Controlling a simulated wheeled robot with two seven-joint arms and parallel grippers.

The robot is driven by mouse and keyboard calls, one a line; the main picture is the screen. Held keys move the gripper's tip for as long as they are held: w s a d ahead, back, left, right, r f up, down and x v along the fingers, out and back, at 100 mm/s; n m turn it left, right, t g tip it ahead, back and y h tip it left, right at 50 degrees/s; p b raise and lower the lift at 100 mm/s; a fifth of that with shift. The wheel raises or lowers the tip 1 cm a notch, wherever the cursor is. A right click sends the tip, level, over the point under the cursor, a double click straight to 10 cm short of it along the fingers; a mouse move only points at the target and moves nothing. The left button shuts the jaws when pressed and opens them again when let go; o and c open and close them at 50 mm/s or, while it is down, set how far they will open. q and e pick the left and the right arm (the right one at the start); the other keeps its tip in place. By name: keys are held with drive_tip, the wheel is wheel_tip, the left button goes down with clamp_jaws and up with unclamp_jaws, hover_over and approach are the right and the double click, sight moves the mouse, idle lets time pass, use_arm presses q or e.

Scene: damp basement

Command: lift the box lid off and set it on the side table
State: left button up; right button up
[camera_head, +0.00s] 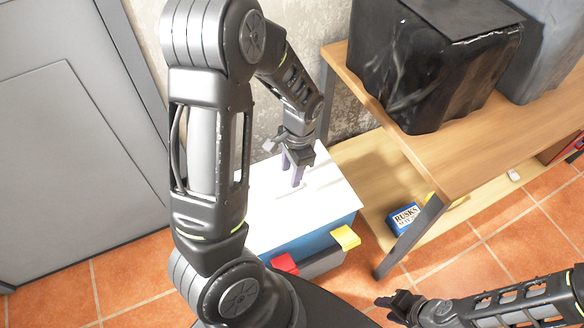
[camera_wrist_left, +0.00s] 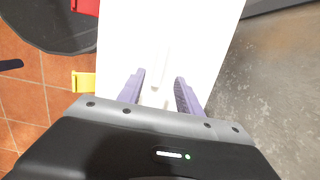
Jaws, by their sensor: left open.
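A blue-sided box (camera_head: 300,240) with a flat white top (camera_head: 330,190) stands below my left arm, against the wall. The white top fills the middle of the left wrist view (camera_wrist_left: 205,30), where a small pale raised handle (camera_wrist_left: 160,60) shows on it. My left gripper (camera_head: 292,180) is over the white top, purple fingers pointing down. Its fingers are open on either side of the handle in the left wrist view (camera_wrist_left: 160,80); I cannot tell if they touch it. My right gripper (camera_head: 392,303) is low at the front right, away from the box; its jaw opening is unclear.
A wooden table (camera_head: 480,140) with a lower shelf stands right of the box, holding a large black wrapped block (camera_head: 425,60). A blue RUSKS packet (camera_head: 404,218) is below it. Red (camera_head: 285,263) and yellow (camera_head: 346,237) tabs stick out from the box's front.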

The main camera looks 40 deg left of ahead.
sight(288, 189)
use_arm(q)
drive_tip(key=f, duration=0.4)
drive_tip(key=f+b, duration=0.1)
drive_tip(key=f, duration=0.2)
drive_tip(key=shift+s+a, duration=0.2)
drive_tip(key=shift+s, duration=0.2)
drive_tip(key=shift+c, duration=0.4)
clamp_jaws()
